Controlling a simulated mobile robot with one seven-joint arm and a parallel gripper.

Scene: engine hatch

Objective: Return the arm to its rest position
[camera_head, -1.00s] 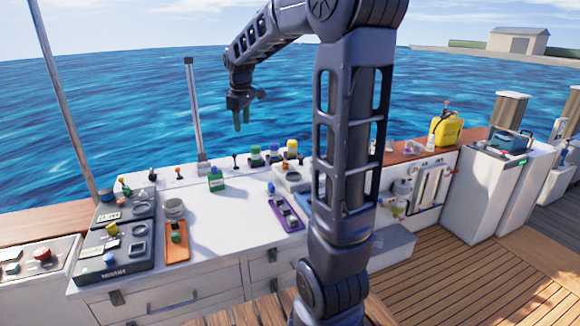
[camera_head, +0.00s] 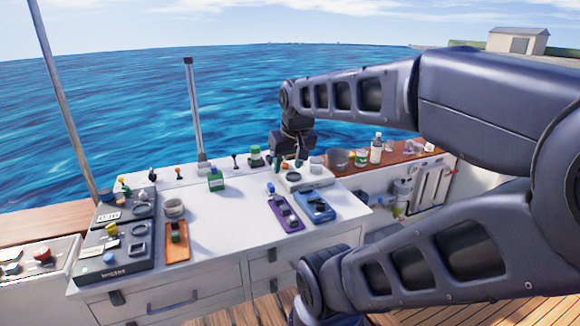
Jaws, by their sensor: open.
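My arm reaches in from the right side of the head view, folded, with its upper link running left over the back of the white counter (camera_head: 225,238). My gripper (camera_head: 290,166) hangs down at the back right of the counter, above or just behind the small white device (camera_head: 306,178). Its fingers are small and partly merge with the items behind. I see nothing held in it. I cannot tell how far it is from the items below.
Dark control panels (camera_head: 113,255) stand left. A post (camera_head: 193,110) rises behind. The counter's middle is clear.

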